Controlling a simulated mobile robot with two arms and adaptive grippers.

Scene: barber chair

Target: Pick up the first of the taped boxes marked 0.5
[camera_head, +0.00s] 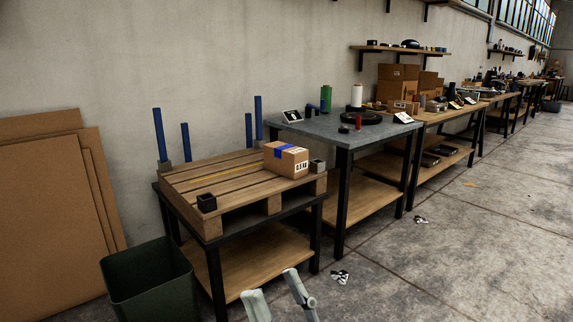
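A cardboard box (286,160) with blue tape across its top and a black mark on its side, reading about 0.5, sits on the right part of a wooden pallet (215,174). I see only one such taped box on the pallet. My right gripper (272,284) shows at the bottom edge as two pale fingers spread apart with nothing between them. It is in front of the pallet's table, low in the picture and apart from the box. My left gripper is not in view.
Blue posts stand behind the pallet. A green bin (148,281) stands at the left. A grey-topped table (325,129) adjoins on the right. The floor at right is mostly clear.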

